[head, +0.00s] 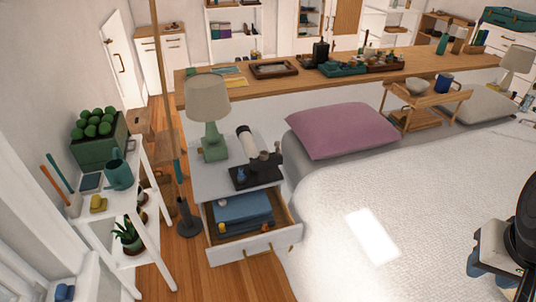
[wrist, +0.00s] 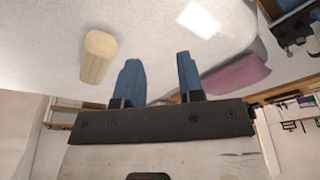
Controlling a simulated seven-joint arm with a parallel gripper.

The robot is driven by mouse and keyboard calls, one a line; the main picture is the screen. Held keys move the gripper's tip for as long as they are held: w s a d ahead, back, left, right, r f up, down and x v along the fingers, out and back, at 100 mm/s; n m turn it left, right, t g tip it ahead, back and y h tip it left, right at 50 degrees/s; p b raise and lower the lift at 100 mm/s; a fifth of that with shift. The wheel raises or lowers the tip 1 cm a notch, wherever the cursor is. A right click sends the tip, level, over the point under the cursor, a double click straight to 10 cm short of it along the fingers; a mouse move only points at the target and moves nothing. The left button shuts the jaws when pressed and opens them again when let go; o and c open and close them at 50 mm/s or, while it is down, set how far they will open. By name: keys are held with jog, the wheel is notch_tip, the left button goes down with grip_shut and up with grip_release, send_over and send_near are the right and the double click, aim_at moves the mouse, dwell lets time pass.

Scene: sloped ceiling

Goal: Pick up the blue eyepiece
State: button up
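A small blue piece (head: 240,174), possibly the blue eyepiece, sits on a dark tray (head: 262,178) on the grey bedside cabinet; it is too small to be sure. A white and dark scope-like instrument (head: 246,142) stands beside it. My gripper (head: 497,280) is at the lower right edge of the head view, over the bed and far from the cabinet. In the wrist view its two blue fingers (wrist: 162,80) are apart with nothing between them. The blue piece cannot be made out in the wrist view.
The cabinet's drawer (head: 254,246) is pulled out and holds blue boxes (head: 242,210) and small items. A green lamp (head: 212,130) stands behind the tray. A pink pillow (head: 342,130) lies to its right. A pale wooden piece (wrist: 98,56) shows in the wrist view.

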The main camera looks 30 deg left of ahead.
jog(key=shift+w, duration=0.1)
jog(key=w+a+n+t+y, duration=0.1)
jog(key=w+a+t+y, duration=0.1)
jog(key=w+a, duration=0.85)
jog(key=w+a+n+t+y, duration=0.1)
jog(key=w+a+t+y, duration=0.1)
jog(key=w+a, duration=0.9)
jog(key=w+a+f+t, duration=0.1)
jog(key=w+a+f, duration=0.3)
jog(key=w+a, duration=0.45)
jog(key=w+a+f+t, duration=0.1)
jog(key=w+a+f, duration=0.3)
jog(key=w+a, duration=0.45)
jog(key=w+a+f+t, duration=0.1)
jog(key=w+a+f, duration=0.1)
jog(key=a+f, duration=0.6)
jog(key=m+t+h, duration=0.1)
jog(key=t+h, duration=0.2)
jog(key=t, duration=0.1)
send_near(241, 175)
jog(key=w, duration=0.2)
jog(key=w+r, duration=0.1)
jog(key=shift+a+r, duration=0.15)
jog(key=shift+a, duration=0.15)
